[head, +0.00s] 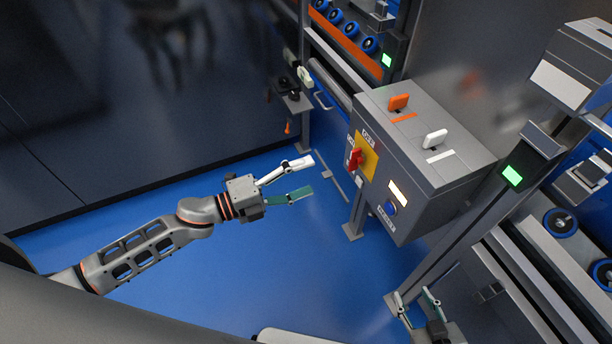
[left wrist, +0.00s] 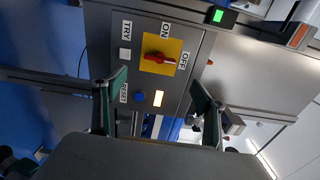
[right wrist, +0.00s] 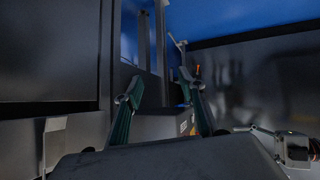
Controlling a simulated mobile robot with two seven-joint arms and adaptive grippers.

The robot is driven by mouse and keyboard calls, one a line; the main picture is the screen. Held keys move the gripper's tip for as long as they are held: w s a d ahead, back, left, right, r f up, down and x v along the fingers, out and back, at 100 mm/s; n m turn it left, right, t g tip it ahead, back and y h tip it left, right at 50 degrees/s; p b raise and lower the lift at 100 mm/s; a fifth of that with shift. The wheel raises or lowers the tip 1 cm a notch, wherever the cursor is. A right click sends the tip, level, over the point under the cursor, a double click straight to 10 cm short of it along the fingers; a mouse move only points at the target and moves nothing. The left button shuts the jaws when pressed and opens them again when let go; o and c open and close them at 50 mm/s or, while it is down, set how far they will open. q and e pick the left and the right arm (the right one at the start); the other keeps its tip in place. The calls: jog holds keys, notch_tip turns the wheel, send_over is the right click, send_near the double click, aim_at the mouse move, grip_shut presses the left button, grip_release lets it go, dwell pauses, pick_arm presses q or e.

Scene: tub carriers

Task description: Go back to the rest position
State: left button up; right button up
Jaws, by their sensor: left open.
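My left gripper (head: 302,177) is open and empty. It is held in the air over the blue floor, left of the grey control box and apart from it. In the left wrist view its two fingers (left wrist: 160,92) stand wide apart with the box's panel beyond them. My right gripper (head: 415,299) shows at the bottom right of the head view, low beside the right-hand machine. Its fingers (right wrist: 160,98) are spread with nothing between them in the right wrist view.
The grey control box (head: 420,150) carries a red rotary switch (head: 355,159) on a yellow plate and a blue button (head: 391,208). Orange (head: 398,102) and white (head: 434,138) tabs stand on top. Roller conveyors (head: 345,28) are behind. Blue floor (head: 290,260) is free around my left arm.

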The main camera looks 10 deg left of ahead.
pick_arm(q)
jog(key=s+a+f+n+y+p, duration=0.1)
jog(key=s+a+f+n+y, duration=0.4)
jog(key=s+f+n, duration=0.3)
jog(key=s+a+f+n+y+p, duration=0.1)
jog(key=s+a+f+n+y, duration=0.3)
jog(key=n, duration=1.2)
jog(key=s+f+y, duration=0.3)
jog(key=s+f, duration=0.2)
jog(key=shift+s+a+n+p, duration=0.3)
jog(key=shift+a+n, duration=0.1)
pick_arm(e)
jog(key=shift+s+a+r, duration=0.15)
jog(key=shift+r, duration=0.2)
jog(key=shift+s+a+r, duration=0.15)
jog(key=shift+r, duration=0.2)
jog(key=shift+w+r, duration=0.15)
jog(key=shift+r, duration=0.1)
